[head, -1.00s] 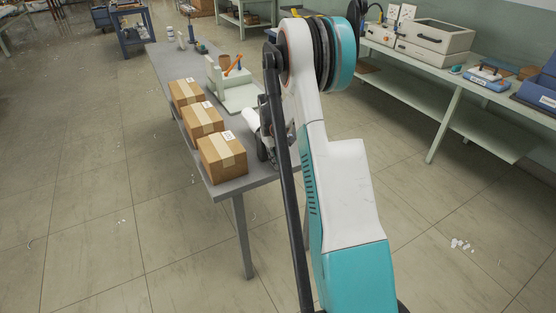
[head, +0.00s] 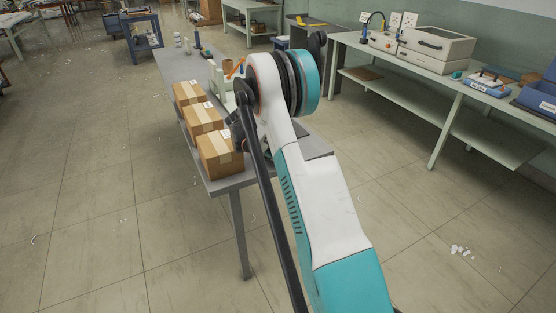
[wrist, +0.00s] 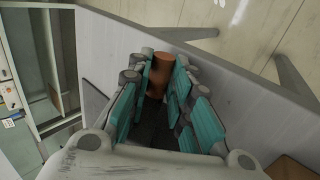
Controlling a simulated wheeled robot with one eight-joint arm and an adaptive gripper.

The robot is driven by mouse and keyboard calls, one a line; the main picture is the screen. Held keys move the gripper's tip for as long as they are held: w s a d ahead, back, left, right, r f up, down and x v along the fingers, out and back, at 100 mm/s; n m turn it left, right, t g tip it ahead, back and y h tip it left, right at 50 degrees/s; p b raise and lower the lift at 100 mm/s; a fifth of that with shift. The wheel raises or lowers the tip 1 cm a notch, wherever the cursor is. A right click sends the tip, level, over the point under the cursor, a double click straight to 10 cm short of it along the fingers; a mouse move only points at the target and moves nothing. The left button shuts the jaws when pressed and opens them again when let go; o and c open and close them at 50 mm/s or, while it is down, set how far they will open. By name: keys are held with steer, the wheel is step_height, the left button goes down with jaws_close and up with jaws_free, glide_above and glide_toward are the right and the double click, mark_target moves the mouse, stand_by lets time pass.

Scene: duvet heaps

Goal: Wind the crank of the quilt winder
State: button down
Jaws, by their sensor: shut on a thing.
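The quilt winder (head: 219,76) is a pale frame on the grey table in the head view, partly hidden behind my arm. Its orange crank (head: 236,68) is a short slanted bar on top. My gripper (wrist: 160,80) shows in the wrist view, its teal-padded fingers shut on a reddish-brown cylinder (wrist: 158,72) near the fingertips. I cannot tell from this view whether that cylinder is the crank's handle. In the head view my arm hides the gripper and what it holds.
Three taped cardboard boxes (head: 203,118) stand in a row along the left side of the grey table (head: 232,182). Small bottles (head: 187,46) stand at its far end. A long pale green bench (head: 400,70) with equipment runs along the right. The floor left of the table is largely clear.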

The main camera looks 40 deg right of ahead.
steer(key=shift+d+g+h+b, duration=0.3)
steer(key=shift+h+b, duration=0.05)
steer(key=shift+h, duration=0.55)
steer(key=shift+s+r, duration=0.1)
steer(key=c, duration=1.5)
jaws_free()
steer(key=shift+o, duration=0.2)
steer(key=shift+a+r, duration=0.1)
steer(key=v, duration=1.1)
steer(key=shift+a+r, duration=0.25)
